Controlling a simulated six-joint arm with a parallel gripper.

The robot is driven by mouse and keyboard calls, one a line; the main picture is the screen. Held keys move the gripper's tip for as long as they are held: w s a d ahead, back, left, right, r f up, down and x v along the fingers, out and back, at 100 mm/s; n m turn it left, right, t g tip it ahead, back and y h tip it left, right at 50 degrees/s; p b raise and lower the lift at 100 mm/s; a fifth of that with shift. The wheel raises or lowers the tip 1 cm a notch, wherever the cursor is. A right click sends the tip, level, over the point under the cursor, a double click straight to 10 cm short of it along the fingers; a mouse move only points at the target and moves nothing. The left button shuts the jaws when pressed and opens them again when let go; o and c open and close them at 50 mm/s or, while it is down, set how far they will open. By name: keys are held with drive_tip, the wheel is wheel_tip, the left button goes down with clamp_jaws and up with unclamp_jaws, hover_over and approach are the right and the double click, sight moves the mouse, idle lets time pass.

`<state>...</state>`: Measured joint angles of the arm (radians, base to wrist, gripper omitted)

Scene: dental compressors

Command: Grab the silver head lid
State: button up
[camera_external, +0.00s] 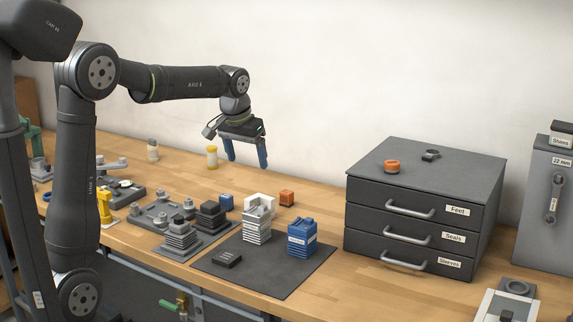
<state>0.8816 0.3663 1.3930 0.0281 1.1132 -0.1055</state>
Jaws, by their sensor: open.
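My gripper (246,162) hangs open and empty above the back of the bench, its two blue fingers pointing down and apart. Below it and a little to the right, a silver finned head (257,232) stands upright on a dark mat (277,277). A pale silver-white piece (260,201) shows at its top; I cannot tell for sure whether this is the silver head lid or whether it is a separate part. My gripper is well above it and touches nothing.
A blue finned head (302,238) and a flat black part (227,259) share the mat. A dark finned head (181,238) stands to the left, near a grey tray of parts (150,222).

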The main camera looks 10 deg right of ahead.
hover_over(257, 211)
drive_tip(key=a, duration=0.1)
drive_tip(key=f, duration=1)
drive_tip(key=shift+s+f, duration=0.25)
drive_tip(key=shift+s, duration=0.15)
drive_tip(key=shift+s+a+x, duration=0.1)
drive_tip(key=shift+s+x, duration=0.05)
drive_tip(key=shift+x, duration=1.25)
drive_tip(key=shift+s+a+x, duration=0.1)
drive_tip(key=shift+x, duration=1.25)
drive_tip(key=c, duration=1.1)
drive_tip(key=shift+c, duration=0.2)
drive_tip(key=shift+r, duration=0.1)
